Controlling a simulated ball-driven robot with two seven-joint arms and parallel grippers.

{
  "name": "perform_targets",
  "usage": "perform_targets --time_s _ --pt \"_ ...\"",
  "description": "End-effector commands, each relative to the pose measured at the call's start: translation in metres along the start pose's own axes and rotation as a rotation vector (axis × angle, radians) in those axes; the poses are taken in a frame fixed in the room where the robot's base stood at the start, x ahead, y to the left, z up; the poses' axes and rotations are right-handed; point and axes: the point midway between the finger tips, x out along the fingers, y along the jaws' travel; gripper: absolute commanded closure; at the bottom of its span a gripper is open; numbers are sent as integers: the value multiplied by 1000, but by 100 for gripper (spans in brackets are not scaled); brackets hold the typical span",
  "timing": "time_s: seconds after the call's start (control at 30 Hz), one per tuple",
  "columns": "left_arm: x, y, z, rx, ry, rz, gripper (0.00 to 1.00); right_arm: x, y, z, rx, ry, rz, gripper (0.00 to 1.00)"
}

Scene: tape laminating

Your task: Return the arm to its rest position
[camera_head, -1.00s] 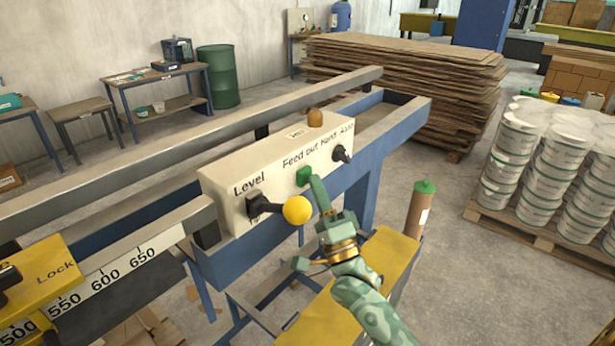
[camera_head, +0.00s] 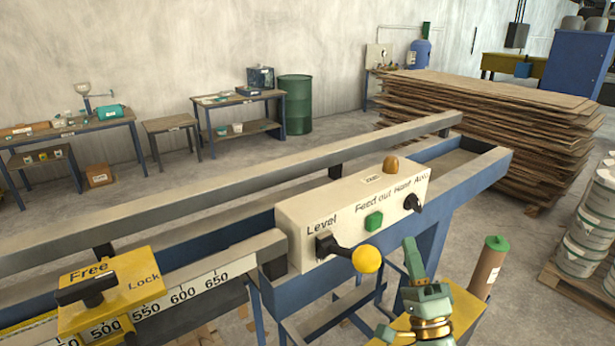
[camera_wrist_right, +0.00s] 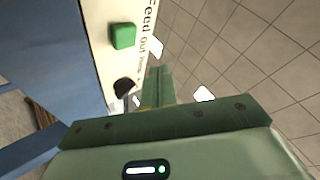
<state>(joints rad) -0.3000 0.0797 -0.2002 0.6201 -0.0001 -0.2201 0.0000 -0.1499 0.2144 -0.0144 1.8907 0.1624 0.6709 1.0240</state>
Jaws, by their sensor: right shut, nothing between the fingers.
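My right gripper (camera_head: 412,262) is shut and empty. It is in front of the white control box (camera_head: 310,248), to the right of the yellow ball (camera_head: 367,259) on the box's black level lever, and apart from the box. In the right wrist view its closed fingers (camera_wrist_right: 158,86) point up, with the green button (camera_wrist_right: 122,36) on the box to their left. The green button (camera_head: 374,221) is uncovered in the head view. My left gripper is not in view.
The box sits on a blue machine frame (camera_head: 480,178) with a long grey rail. A yellow slide block (camera_head: 135,275) sits by the scale at left. A brown cylinder with a green cap (camera_head: 486,268) stands right of my gripper. Stacked boards (camera_head: 480,120) stand behind.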

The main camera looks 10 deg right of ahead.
Motion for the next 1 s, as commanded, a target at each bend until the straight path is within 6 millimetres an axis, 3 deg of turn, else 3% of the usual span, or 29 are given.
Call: perform_targets --time_s 0.13,0.27,0.37,0.47,0.7,1.0 --pt "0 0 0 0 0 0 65 -5 6 13 -92 -54 69 100" --pt "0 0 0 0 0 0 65 -27 27 45 -382 -235 259 100" --pt "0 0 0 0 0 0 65 -62 48 67 -707 -466 439 100" --pt "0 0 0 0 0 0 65 -106 62 72 -1023 -727 594 100" --pt "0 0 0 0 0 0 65 -189 61 47 -1510 -1254 800 100" --pt "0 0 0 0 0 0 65 -256 26 -2 -1821 -1811 924 100"
